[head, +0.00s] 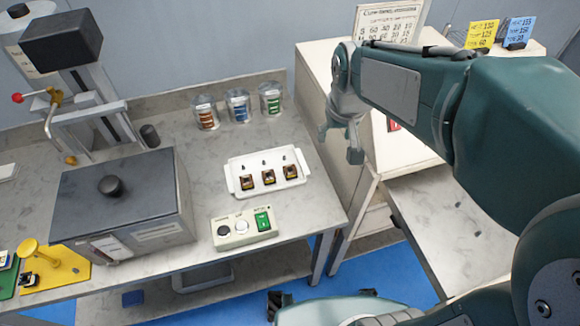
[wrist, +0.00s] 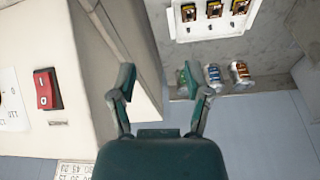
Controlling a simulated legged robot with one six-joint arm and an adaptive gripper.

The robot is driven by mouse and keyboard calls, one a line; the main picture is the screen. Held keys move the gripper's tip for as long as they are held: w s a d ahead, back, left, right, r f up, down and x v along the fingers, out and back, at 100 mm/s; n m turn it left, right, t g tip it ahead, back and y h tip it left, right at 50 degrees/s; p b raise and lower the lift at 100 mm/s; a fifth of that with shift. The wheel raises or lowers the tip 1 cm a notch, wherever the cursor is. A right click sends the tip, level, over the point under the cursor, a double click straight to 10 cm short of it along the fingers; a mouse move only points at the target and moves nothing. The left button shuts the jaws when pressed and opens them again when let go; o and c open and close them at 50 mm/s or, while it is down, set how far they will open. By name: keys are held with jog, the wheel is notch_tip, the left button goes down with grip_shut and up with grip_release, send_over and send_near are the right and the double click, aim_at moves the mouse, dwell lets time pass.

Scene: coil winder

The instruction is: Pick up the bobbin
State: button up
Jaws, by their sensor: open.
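Three small dark-and-gold pieces that look like bobbins sit in a row in a white tray (head: 236,186) on the grey worktop: left (head: 247,182), middle (head: 269,177) and right (head: 290,171). Which one is meant I cannot tell. The tray also shows at the top of the wrist view (wrist: 180,30), cut off by the frame edge. My gripper (head: 339,147) hangs to the right of the tray, above the gap between the worktop and a cream cabinet. In the wrist view my gripper (wrist: 166,80) has its fingers spread, with nothing between them.
Three cups with orange (head: 205,112), blue (head: 238,105) and green (head: 270,101) contents stand behind the tray. A control box with a green switch (head: 240,227) stands in front. A dark-lidded box (head: 125,200) is left. The cream cabinet (head: 312,95) rises close beside my gripper.

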jog(key=w+a+f+n+g, duration=0.1)
jog(key=w+a+f+g, duration=0.1)
jog(key=w+a+f, duration=0.45)
send_near(291, 173)
jog(key=w, duration=0.2)
jog(key=shift+n+g, duration=0.3)
jog(key=shift+g, duration=0.1)
jog(key=f, duration=1)
jog(key=shift+s+a+f, duration=0.2)
jog(key=shift+s+f, duration=0.1)
jog(key=shift+f, duration=0.1)
jog(key=c, duration=0.7)
